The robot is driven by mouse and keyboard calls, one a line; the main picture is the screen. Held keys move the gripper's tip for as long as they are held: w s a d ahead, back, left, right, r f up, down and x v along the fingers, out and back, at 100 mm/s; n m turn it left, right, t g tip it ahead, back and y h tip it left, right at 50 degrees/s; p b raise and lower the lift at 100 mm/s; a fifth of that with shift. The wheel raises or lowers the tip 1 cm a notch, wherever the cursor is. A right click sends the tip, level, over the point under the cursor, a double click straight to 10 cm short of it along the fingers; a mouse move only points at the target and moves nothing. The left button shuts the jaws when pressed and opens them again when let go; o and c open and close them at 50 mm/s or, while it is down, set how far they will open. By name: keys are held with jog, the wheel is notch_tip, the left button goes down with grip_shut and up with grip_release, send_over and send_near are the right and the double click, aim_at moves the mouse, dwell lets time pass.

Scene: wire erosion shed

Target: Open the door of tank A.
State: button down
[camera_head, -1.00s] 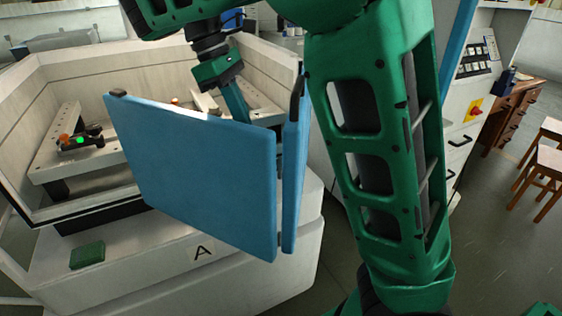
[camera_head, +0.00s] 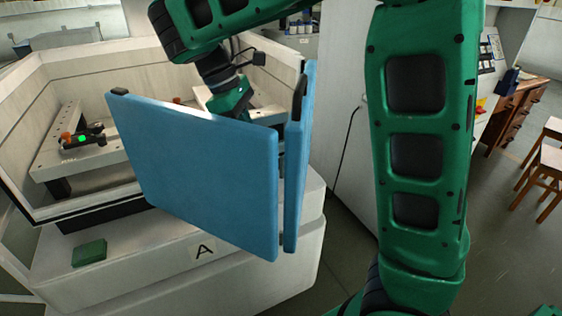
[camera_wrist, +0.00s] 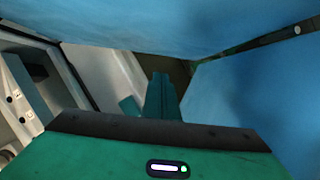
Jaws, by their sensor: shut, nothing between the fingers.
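The door of tank A is a blue folding door with a wide panel (camera_head: 195,170) and a narrower-looking panel (camera_head: 297,160) beside it. It stands folded out from the tank, leaving the left of the tank's front open. Tank A (camera_head: 205,250) is pale and carries a letter A on its front. My gripper is behind the wide panel in the head view, its fingers hidden there. In the wrist view my gripper (camera_wrist: 160,80) is shut and empty, in the space between two blue panel faces (camera_wrist: 180,25). Whether it touches either panel I cannot tell.
Inside the tank is a pale perforated rail (camera_head: 60,145) with a small device showing a green light (camera_head: 82,139). A green block (camera_head: 89,253) lies on the front ledge. Drawers (camera_head: 510,120) and stools (camera_head: 545,165) stand at the right; floor lies open before them.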

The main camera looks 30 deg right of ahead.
jog(key=s+d+f, duration=0.3)
jog(key=d+f, duration=0.1)
jog(key=shift+s+d, duration=0.2)
jog(key=shift+d, duration=0.05)
dwell(0.4)
